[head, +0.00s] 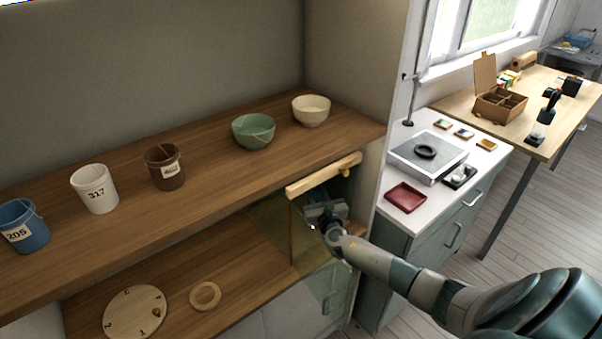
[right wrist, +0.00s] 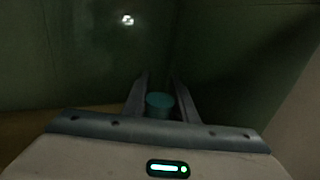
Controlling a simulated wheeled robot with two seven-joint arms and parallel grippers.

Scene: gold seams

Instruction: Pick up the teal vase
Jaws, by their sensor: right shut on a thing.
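The teal vase (right wrist: 158,104) shows in the right wrist view as a small teal round shape between the two fingers. My right gripper (right wrist: 159,98) is shut on it. In the head view my right gripper (head: 322,208) reaches in under the upper shelf, inside a glass-sided compartment (head: 270,225) with a light wooden top rail (head: 323,176). I cannot make out the vase in the head view; the gripper and rail cover that spot. The wrist view is dark, so the vase's lower part is unclear. My left gripper is not in view.
The upper shelf (head: 215,180) carries a blue cup (head: 22,228), a white cup (head: 95,190), a brown cup (head: 165,168), a green bowl (head: 253,131) and a cream bowl (head: 311,110). A round wooden dial (head: 130,312) and a ring (head: 205,296) lie on the lower shelf.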

